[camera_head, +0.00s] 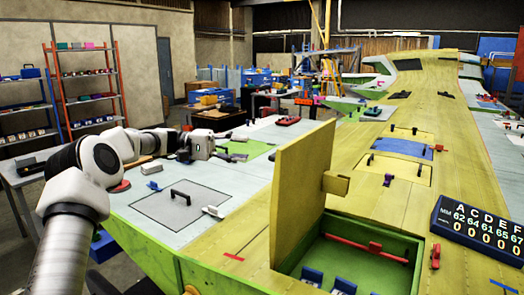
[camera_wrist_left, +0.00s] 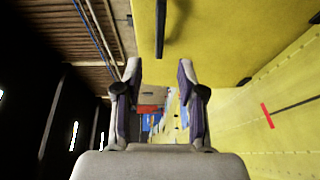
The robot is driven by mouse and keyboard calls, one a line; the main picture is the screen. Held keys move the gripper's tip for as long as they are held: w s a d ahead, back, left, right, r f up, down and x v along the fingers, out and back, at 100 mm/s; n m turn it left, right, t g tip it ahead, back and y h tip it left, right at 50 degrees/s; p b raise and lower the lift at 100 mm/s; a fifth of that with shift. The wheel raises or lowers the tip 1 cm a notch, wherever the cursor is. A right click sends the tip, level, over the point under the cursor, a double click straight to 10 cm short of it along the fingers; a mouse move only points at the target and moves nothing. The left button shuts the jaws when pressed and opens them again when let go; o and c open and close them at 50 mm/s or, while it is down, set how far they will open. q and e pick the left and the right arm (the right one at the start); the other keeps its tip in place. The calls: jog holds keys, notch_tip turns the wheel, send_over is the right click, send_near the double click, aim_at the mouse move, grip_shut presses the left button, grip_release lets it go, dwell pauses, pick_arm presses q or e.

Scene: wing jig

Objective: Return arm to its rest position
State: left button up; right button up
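My left arm comes in from the left side of the head view and reaches over the pale wing surface (camera_head: 140,208). My left gripper (camera_head: 236,143) is at its far end, above the wing near a green patch. In the left wrist view the two fingers of the left gripper (camera_wrist_left: 158,95) stand apart with nothing between them. A yellow panel with a dark handle (camera_wrist_left: 200,40) fills the upper part of that view, beyond the fingers. My right arm and gripper show in neither view.
An upright yellow hatch panel (camera_head: 302,190) stands beside an open green-lined bay (camera_head: 375,262). A flat panel with a black handle (camera_head: 180,206) lies on the pale surface. A black number board (camera_head: 482,232) is at right. Shelves (camera_head: 85,85) stand at the back left.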

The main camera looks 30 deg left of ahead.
pick_arm(q)
jog(key=shift+v, duration=1.6)
